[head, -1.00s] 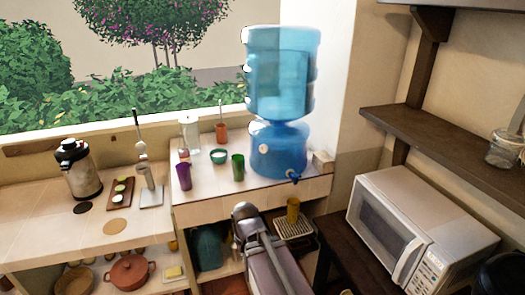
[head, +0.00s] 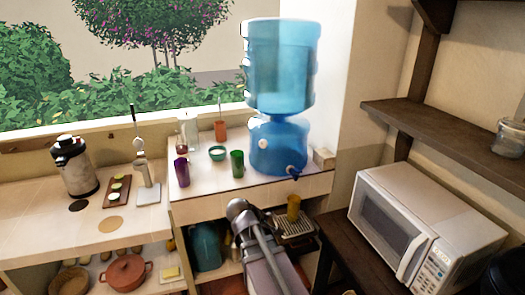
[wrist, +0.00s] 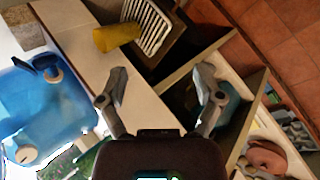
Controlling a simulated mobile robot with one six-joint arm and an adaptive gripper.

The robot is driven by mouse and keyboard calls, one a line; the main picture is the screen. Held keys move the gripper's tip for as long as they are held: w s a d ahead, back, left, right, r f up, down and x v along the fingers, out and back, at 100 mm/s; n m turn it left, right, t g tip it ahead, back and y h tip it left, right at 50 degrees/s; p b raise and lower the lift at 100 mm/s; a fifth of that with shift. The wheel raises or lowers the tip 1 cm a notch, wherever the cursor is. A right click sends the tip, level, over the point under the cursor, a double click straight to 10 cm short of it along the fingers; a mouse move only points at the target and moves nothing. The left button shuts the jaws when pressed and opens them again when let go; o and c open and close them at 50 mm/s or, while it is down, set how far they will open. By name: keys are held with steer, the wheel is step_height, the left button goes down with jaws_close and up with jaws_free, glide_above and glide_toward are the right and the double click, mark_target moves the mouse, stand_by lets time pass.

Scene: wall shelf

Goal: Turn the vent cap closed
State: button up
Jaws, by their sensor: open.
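The blue water dispenser (head: 278,148) stands on the tiled counter with a big blue bottle (head: 281,70) on top. A round pale cap (head: 263,144) sits on the front of its base; I take this as the vent cap. A dark blue tap (head: 293,172) is lower right of it. In the wrist view the dispenser (wrist: 35,105) is at the left edge, with a pale round cap (wrist: 27,154) low on it. I cannot tell the cap's turn position. My gripper (wrist: 162,86) is open and empty, to the right of the dispenser and apart from it.
A yellow cup (head: 293,207) stands on a slatted tray (head: 296,228) below the tap. A green cup (head: 237,163), purple cup (head: 181,172) and green bowl (head: 217,153) stand left of the dispenser. A microwave (head: 425,225) and wall shelf (head: 440,130) are at the right.

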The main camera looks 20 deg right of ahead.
steer(key=w+d+r+n+t+h+b, duration=0.2)
steer(key=w+d+n+h, duration=0.1)
steer(key=w+n+h, duration=0.15)
steer(key=n+t+h+b, duration=0.3)
steer(key=n+t+b, duration=0.4)
steer(key=n+t, duration=0.9)
glide_toward(262, 146)
steer(key=shift+s+a+r+n+g, duration=0.3)
steer(key=shift+s+a+n+g, duration=0.25)
steer(key=shift+g, duration=0.2)
steer(key=shift+s+a+r+n+g, duration=0.3)
steer(key=shift+s+a+n+g, duration=0.1)
steer(key=shift+a+n+g, duration=0.25)
steer(key=shift+s+a+r+n+g, duration=0.25)
steer(key=shift+s+a+n+g, duration=0.35)
steer(key=shift+g, duration=0.2)
steer(key=shift+w, duration=0.2)
steer(key=p+x, duration=0.5)
steer(key=x, duration=0.8)
steer(key=shift+w+d+r, duration=0.1)
steer(key=shift+w+d, duration=0.1)
steer(key=shift+d, duration=0.05)
steer(key=shift+m, duration=0.25)
steer(key=c, duration=1.2)
